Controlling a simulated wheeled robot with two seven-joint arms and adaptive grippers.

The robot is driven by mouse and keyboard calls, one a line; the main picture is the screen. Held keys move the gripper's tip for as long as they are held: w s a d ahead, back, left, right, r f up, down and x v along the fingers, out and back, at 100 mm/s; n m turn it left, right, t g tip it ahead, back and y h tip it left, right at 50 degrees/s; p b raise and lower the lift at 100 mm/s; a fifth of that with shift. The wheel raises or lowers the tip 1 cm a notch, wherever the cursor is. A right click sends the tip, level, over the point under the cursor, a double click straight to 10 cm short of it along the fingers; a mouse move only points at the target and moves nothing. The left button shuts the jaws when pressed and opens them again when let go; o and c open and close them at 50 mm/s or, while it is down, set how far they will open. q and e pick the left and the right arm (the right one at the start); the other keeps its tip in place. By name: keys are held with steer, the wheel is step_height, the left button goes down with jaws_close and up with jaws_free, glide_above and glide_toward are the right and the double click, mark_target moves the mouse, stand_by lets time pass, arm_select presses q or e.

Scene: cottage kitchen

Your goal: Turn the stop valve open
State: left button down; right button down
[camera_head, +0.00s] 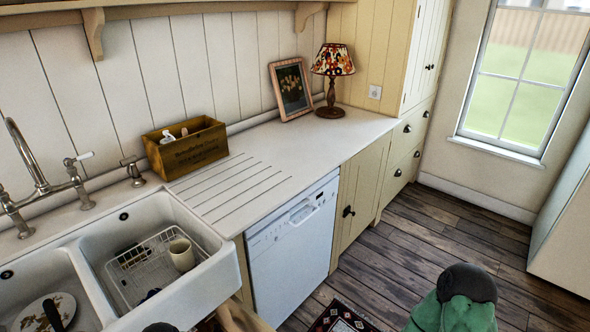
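I cannot make out a stop valve for certain in the head view. A chrome bridge tap (38,185) stands behind the double white sink (203,278), with a pale lever at its right side. A separate small chrome fitting (133,172) stands on the counter to the right of the tap. A small dark shape at the bottom edge, in front of the sink, may be part of my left arm or gripper; its fingers do not show. My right gripper is not in view.
A wire rack (138,262) and a cream mug (181,254) are in the right basin; a plate (45,312) is in the left. A wooden box (187,148), framed picture (291,89) and lamp (332,75) stand on the counter. A white dishwasher (292,250) is below. The wooden floor (420,235) is mostly clear.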

arm_select(q)
steer(key=s+d+r+m+g+h, duration=0.2)
steer(key=s+d+m+g+h, duration=0.15)
steer(key=s+d+m, duration=0.4)
steer(key=s+d+r+m+g+h+p, duration=0.1)
steer(key=s+d+r+m+g, duration=0.3)
steer(key=s, duration=0.8)
steer(key=s+d+r+m+g+h, duration=0.4)
steer(key=s+d+r, duration=0.3)
steer(key=s, duration=0.6)
steer(key=shift+s+d+m+g+p, duration=0.3)
steer(key=shift+d+m, duration=0.45)
steer(key=shift+d, duration=0.45)
steer(key=shift+a+h, duration=0.15)
steer(key=shift+h, duration=0.1)
